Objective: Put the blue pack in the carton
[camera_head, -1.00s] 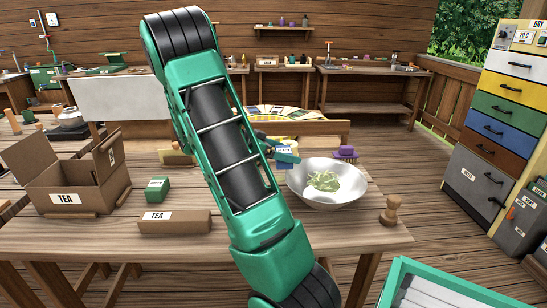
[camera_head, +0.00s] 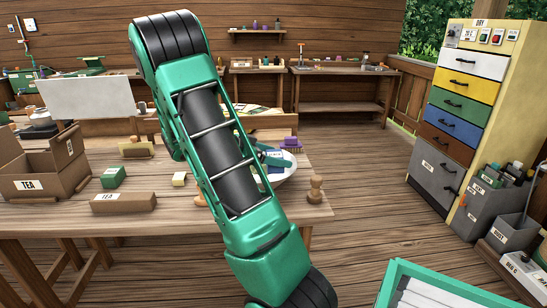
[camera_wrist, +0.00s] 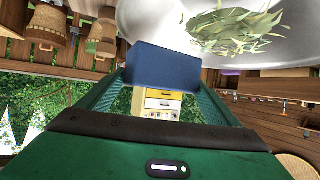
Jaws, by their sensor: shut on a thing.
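The blue pack (camera_wrist: 160,66) is held between the fingers of my gripper (camera_wrist: 160,85) in the wrist view. In the head view my gripper (camera_head: 274,157) is partly hidden behind my green arm, at the metal bowl (camera_head: 290,172). The bowl and its green leaves fill the top of the wrist view. The open brown carton (camera_head: 45,187), labelled TEA, stands at the left end of the bench, far from my gripper. Its flaps are spread, and the left edge of the picture cuts it off. Its inside is mostly hidden.
A green box (camera_head: 113,177), a closed brown TEA box (camera_head: 123,202) and a pale yellow block (camera_head: 179,179) lie between carton and bowl. A wooden peg-shaped piece (camera_head: 315,189) stands at the right bench edge. A purple-topped brush (camera_head: 291,144) is behind the bowl.

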